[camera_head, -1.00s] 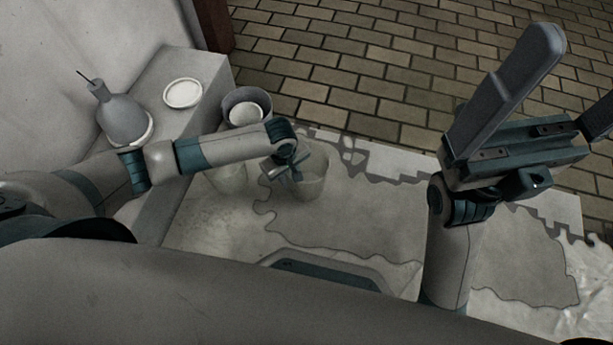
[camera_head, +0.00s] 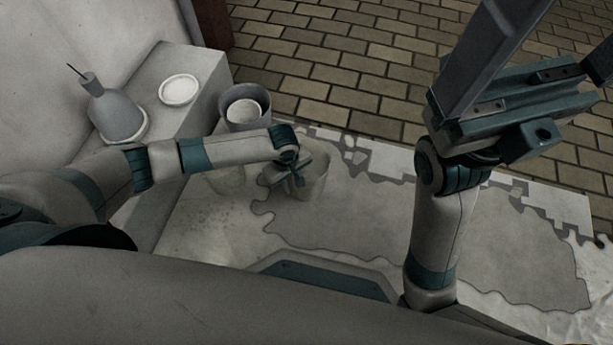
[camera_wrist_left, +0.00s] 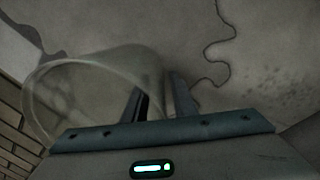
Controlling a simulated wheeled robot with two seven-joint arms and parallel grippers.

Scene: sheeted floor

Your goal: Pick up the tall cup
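The tall cup (camera_head: 316,181) is a translucent cup standing on the sheeted floor in the middle of the head view. In the left wrist view, the cup (camera_wrist_left: 70,88) fills the left side, its round rim facing me. My left gripper (camera_head: 291,174) is at the cup's left side. In the left wrist view its fingers (camera_wrist_left: 159,98) are partly apart, with the cup's near wall seeming to run between them; contact is unclear. My right gripper (camera_head: 550,60) is raised at the right, fingers wide apart, empty, tips partly cut off.
A second translucent cup (camera_head: 227,178) stands left, partly behind my left arm. A grey pot (camera_head: 246,106) stands behind it. A grey block (camera_head: 172,115) carries a white dish (camera_head: 179,90) and a flask-like bottle (camera_head: 116,112). Flat sheeting (camera_head: 400,225) right of the cup is clear.

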